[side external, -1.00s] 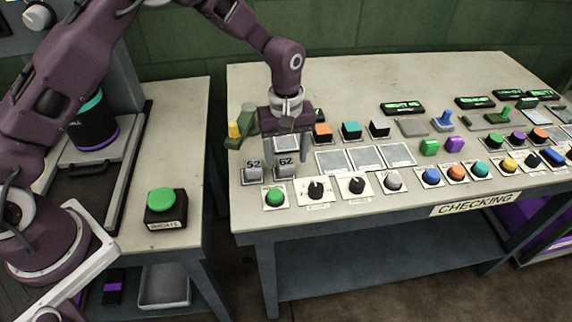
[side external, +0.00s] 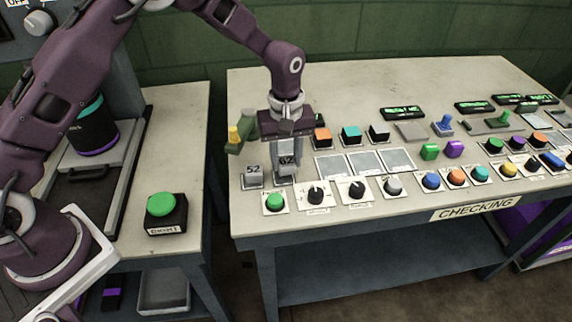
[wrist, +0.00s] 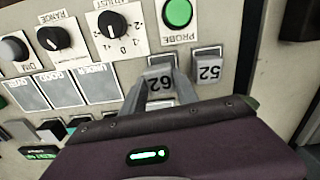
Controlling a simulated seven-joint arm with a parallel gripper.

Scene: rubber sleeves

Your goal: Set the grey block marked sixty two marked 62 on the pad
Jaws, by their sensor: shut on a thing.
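The grey block marked 62 (side external: 287,160) is between the fingers of my gripper (side external: 285,168), which is shut on it. Its label sits a little higher than that of the grey block marked 52 (side external: 253,171) just to its left, so it seems slightly raised. In the wrist view the 62 block (wrist: 160,84) shows between the fingertips, beside the 52 block (wrist: 208,69). Three grey pads with white labels lie to the right: a left one (side external: 331,167), a middle one (side external: 364,163) and a right one (side external: 397,159). I cannot tell which pad the task means.
A green button (side external: 275,202) and dark knobs (side external: 316,195) line the front edge. Orange (side external: 322,137), teal (side external: 351,133) and black (side external: 379,133) blocks stand behind the pads.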

